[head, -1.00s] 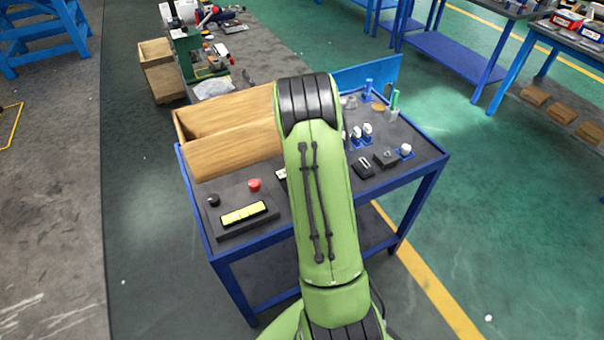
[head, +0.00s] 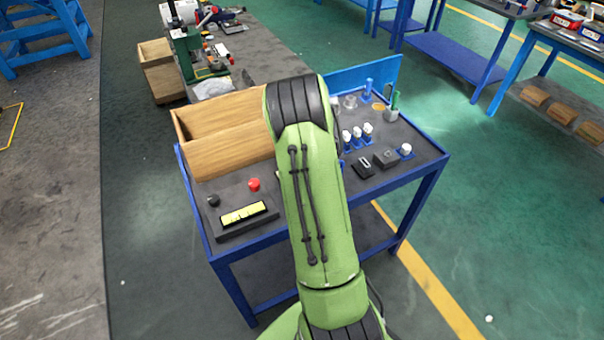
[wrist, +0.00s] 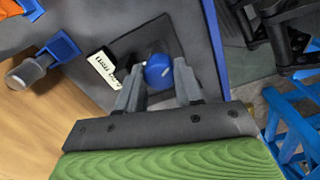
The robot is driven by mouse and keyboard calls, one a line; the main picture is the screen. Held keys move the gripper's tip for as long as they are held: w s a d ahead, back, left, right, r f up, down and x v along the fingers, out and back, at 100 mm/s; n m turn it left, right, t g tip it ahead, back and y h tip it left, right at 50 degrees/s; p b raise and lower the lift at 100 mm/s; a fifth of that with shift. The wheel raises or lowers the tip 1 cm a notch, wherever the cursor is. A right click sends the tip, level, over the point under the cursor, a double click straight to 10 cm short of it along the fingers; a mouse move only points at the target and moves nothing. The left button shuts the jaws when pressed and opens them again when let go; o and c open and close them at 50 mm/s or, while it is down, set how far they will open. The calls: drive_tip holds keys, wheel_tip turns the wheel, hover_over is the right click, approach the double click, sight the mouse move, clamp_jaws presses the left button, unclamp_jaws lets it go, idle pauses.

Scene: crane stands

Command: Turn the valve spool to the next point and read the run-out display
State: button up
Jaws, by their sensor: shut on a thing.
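In the wrist view, my gripper (wrist: 158,88) has its fingers on either side of a round blue piece (wrist: 158,70) and is shut on it. The piece stands over a dark square plate (wrist: 165,38); I cannot tell whether it is the valve spool or a knob turning it. A small white display (wrist: 103,69) with dark marks lies just left of the fingers, too small and tilted to read. In the head view my green arm hides the gripper and this piece.
Several white-capped pieces (head: 357,133) and a dark block (head: 386,158) stand right of my arm.

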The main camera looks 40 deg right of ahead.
drive_tip(key=o, duration=1)
drive_tip(key=shift+o, duration=0.2)
wheel_tip(320, 180, up, 16)
drive_tip(key=p, duration=0.3)
drive_tip(key=shift+f, duration=0.15)
